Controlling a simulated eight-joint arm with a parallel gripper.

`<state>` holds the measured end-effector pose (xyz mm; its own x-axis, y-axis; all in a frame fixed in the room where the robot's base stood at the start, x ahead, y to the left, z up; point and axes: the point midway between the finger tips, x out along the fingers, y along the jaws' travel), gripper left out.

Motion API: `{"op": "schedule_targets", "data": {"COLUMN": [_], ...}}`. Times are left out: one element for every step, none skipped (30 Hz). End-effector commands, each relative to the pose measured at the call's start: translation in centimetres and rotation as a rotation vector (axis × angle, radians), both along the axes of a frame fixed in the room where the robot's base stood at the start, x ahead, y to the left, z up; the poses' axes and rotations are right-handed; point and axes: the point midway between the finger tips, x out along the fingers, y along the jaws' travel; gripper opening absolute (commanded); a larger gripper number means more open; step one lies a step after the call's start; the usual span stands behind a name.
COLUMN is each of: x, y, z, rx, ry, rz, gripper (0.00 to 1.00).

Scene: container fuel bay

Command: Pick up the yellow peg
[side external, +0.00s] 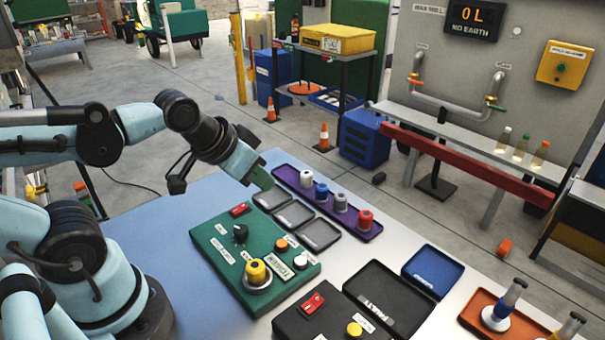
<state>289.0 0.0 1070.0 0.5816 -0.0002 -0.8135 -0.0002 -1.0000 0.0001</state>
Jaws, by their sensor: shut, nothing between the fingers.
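A yellow peg-like piece (257,271) stands upright in a silver ring on the front part of the green panel (213,240). It has a dark spot on its face and resembles the pegs in the purple tray. A second, smaller yellow knob (354,329) sits on the black panel at the bottom; I cannot tell whether it is a peg. My gripper (262,182) is shut and empty. It appears above the small grey trays, behind the green panel and apart from the yellow piece.
A purple tray (290,172) holds white, blue, grey and red pegs, right of my gripper. Three small grey trays (295,214) look empty. The green panel carries a red switch (240,209), a black knob (240,233) and buttons. A blue tray (433,270) and orange tray (478,318) lie right.

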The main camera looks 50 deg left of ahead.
Motion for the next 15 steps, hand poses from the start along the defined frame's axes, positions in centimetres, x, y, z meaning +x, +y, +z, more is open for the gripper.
{"op": "schedule_targets", "data": {"x": [0.00,0.00,0.00,0.00,0.00,0.00,0.00,0.00,0.00,0.00,0.00,0.00,0.00,0.00,0.00], "y": [0.00,0.00,0.00,0.00,0.00,0.00,0.00,0.00,0.00,0.00,0.00,0.00,0.00,0.00,0.00], "z": [0.00,0.00,0.00,0.00,0.00,0.00,0.00,0.00,0.00,0.00,0.00,0.00,0.00,0.00,0.00], "rx": [0.000,0.000,0.000,0.000,0.000,0.000,0.000,0.000,0.000,0.000,0.000,0.000,0.000,0.000,0.000], "ry": [0.000,0.000,0.000,0.000,0.000,0.000,0.000,0.000,0.000,0.000,0.000,0.000,0.000,0.000,0.000], "rz": [0.000,0.000,0.000,0.000,0.000,0.000,0.000,0.000,0.000,0.000,0.000,0.000,0.000,0.000,0.000], "gripper": [0.11,0.15,0.21,0.26,0.31,0.37,0.41,0.46,0.52,0.57,0.61,0.63,0.63,0.63,0.63]}}
